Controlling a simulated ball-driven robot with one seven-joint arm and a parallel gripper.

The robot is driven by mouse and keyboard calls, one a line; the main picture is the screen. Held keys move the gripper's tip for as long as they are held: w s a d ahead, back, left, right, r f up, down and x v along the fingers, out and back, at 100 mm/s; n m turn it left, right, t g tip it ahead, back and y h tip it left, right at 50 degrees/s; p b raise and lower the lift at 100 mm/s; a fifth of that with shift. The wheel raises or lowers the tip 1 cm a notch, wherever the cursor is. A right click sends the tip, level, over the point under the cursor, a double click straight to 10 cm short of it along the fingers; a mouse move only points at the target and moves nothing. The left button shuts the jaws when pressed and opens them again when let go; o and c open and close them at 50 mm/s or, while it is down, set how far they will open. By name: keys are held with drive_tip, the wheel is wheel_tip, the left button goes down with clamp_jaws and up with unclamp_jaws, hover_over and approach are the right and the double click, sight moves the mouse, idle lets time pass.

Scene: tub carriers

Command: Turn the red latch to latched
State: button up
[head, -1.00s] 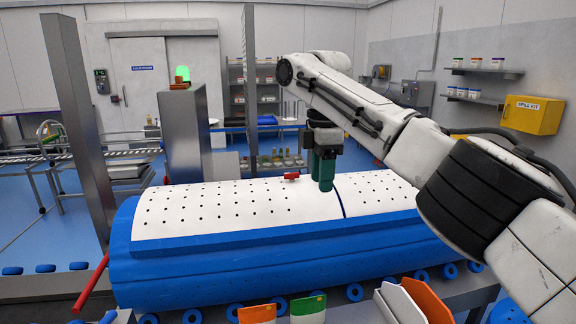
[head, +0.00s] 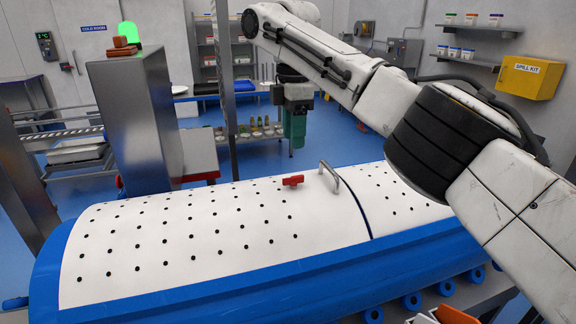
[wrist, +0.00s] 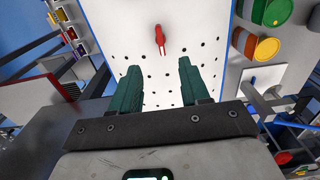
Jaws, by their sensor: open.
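The red latch (head: 293,180) sits on the white perforated lid (head: 180,225) of a blue tub (head: 200,290), just left of a metal handle (head: 329,176). In the wrist view the red latch (wrist: 160,38) lies ahead of the fingertips, roughly centred between them, with a small forked end toward me. My gripper (head: 297,146) points down with green fingers and appears above and beyond the lid, clear of the latch. In the wrist view my gripper (wrist: 158,67) is open with nothing between its fingers. I cannot tell whether the latch is latched.
Shelves with jars (head: 262,128) stand behind. A yellow spill kit box (head: 531,77) hangs at right. Rollers (head: 412,300) line the tub's front.

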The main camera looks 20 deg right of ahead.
sight(293, 186)
wheel_tip(293, 186, down, 10)
drive_tip(key=shift+f+p, duration=0.25)
drive_tip(key=shift+p, duration=0.35)
clamp_jaws()
idle(0.3)
